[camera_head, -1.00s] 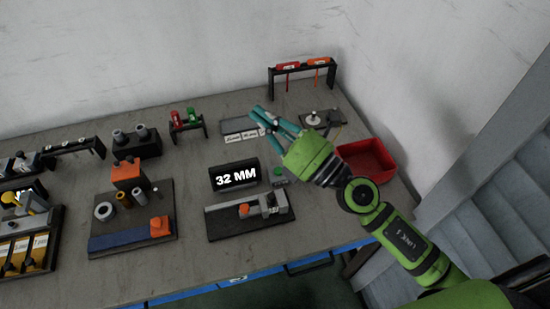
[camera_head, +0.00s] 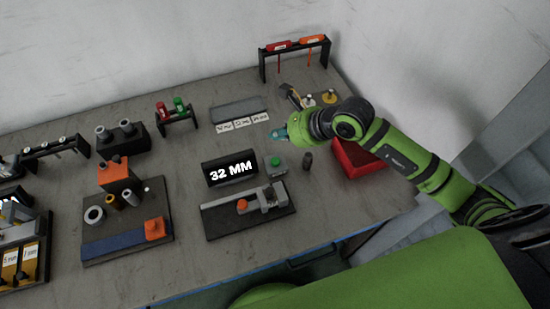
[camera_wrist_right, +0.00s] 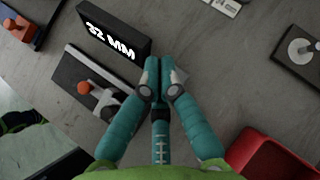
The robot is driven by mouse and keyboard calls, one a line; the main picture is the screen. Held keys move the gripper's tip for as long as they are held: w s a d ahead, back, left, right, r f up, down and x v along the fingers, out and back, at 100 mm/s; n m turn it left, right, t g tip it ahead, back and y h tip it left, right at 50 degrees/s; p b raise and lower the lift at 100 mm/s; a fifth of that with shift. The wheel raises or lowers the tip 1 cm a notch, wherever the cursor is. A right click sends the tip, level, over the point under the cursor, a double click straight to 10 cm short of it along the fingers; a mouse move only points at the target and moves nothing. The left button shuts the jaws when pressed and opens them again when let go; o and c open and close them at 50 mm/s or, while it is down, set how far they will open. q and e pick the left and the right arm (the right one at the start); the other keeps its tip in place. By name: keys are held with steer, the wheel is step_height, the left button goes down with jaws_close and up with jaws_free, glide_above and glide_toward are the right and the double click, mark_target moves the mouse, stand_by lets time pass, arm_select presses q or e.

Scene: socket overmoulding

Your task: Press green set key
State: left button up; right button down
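The green set key (camera_head: 275,161) is a round green button on a small grey box (camera_head: 277,168), right of the black display (camera_head: 231,169) reading "32 MM". The display also shows in the right wrist view (camera_wrist_right: 112,36). My right gripper (camera_head: 277,134) is above the table, just behind the key in the head view, pointing down. In the right wrist view its teal fingers (camera_wrist_right: 159,68) are together with nothing seen between them. They hide the key there; only a bit of grey shows beside the tips. My left gripper is not in view.
A clamp fixture (camera_head: 250,210) with an orange knob lies in front of the display. A small dark cylinder (camera_head: 308,161) stands right of the key. A red bin (camera_head: 352,160) is farther right. White label cards (camera_head: 240,124) lie behind.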

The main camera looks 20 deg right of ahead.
mark_target(278, 162)
step_height(278, 162, down, 8)
steer(key=b, duration=0.5)
steer(key=shift+b, duration=0.3)
steer(key=shift+f+b, duration=0.4)
steer(key=shift+b, duration=0.05)
stand_by(0.8)
steer(key=shift+f+b, duration=0.4)
steer(key=shift+b, duration=0.05)
steer(key=shift+f+b, duration=0.45)
steer(key=shift+f, duration=0.05)
stand_by(0.5)
steer(key=shift+r, duration=0.1)
steer(key=shift+r+p, duration=0.55)
steer(key=shift+r, duration=0.25)
